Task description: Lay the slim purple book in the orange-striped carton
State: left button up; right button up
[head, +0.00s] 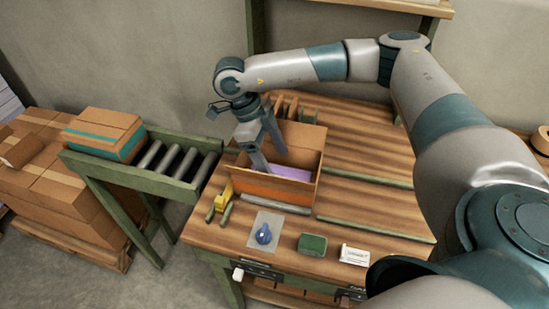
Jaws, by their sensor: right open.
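The orange-striped carton (268,188) stands open on the wooden workbench, with an orange band along its lower front. The slim purple book (291,173) lies inside the carton, partly hidden by the front wall. My right gripper (266,160) reaches down into the carton from above, its fingers apart, just left of the purple book. I cannot tell whether a finger touches the book. My left gripper does not show.
A green-framed roller conveyor (167,183) left of the bench carries a teal-striped carton (104,132). Stacked boxes (60,190) stand further left. A yellow tape dispenser (223,198), a blue item (264,234), a green block (312,244) and a white card (354,255) lie along the bench front.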

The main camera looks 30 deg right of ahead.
jog(key=shift+r+p, duration=0.3)
jog(key=shift+r, duration=0.2)
jog(key=shift+w+a+r+b, duration=0.1)
jog(key=shift+w+b, duration=0.05)
jog(key=shift+b, duration=0.15)
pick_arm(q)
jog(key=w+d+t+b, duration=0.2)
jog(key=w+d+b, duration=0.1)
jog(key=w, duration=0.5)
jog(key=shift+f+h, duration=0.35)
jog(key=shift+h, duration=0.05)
pick_arm(e)
jog(key=v, duration=1.1)
jog(key=shift+r, duration=0.3)
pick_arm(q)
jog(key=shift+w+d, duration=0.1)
